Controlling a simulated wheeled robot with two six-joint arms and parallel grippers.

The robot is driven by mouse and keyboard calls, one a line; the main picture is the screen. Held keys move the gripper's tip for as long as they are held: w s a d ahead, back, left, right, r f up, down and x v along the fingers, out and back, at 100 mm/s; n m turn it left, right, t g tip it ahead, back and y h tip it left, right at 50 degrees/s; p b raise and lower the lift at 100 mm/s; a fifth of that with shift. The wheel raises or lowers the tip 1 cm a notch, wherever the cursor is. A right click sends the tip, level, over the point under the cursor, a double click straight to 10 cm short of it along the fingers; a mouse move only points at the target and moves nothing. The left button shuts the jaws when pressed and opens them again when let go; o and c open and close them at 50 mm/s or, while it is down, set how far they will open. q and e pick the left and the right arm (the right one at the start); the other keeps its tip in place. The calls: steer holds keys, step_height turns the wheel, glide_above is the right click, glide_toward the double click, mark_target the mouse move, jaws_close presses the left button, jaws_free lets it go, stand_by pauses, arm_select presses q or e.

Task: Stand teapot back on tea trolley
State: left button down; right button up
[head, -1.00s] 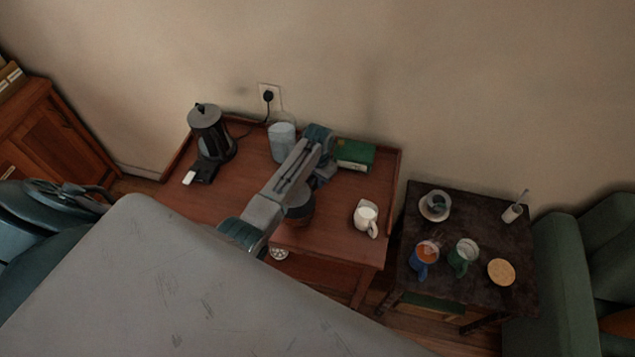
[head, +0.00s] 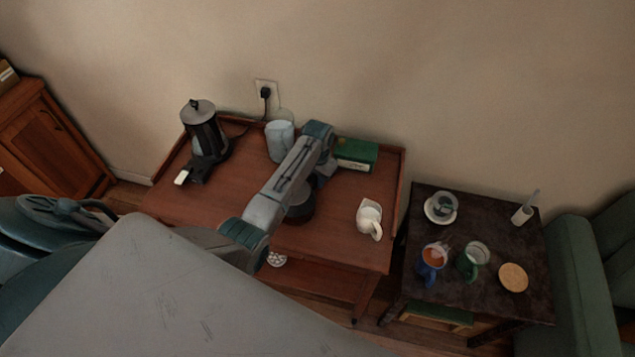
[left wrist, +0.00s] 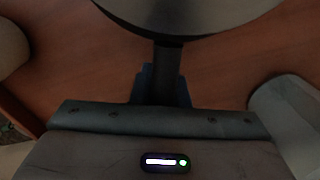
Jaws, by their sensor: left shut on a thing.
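A dark, round pot (head: 300,210), seemingly the teapot, is at the middle of the reddish-brown tea trolley (head: 225,205), partly hidden under my left arm. My left gripper (head: 319,182) is beside it, its fingers mostly hidden by the wrist. In the left wrist view, my gripper (left wrist: 164,88) is shut on a dark upright bar, seemingly the handle, below the pot's round grey body (left wrist: 190,15). I cannot tell whether the pot touches the trolley top. My right gripper is not in view.
A black kettle (head: 203,132), a pale canister (head: 279,142) and a green box (head: 357,153) stand along the trolley's back. A white jug (head: 369,217) stands at right. A dark side table (head: 480,305) holds cups. The trolley's front left is clear.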

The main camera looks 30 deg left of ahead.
arm_select(q)
steer(key=c, duration=1.4)
jaws_free()
steer(key=shift+r, duration=0.1)
step_height(320, 180, up, 12)
steer(key=shift+r+b, duration=0.1)
steer(key=shift+b, duration=0.8)
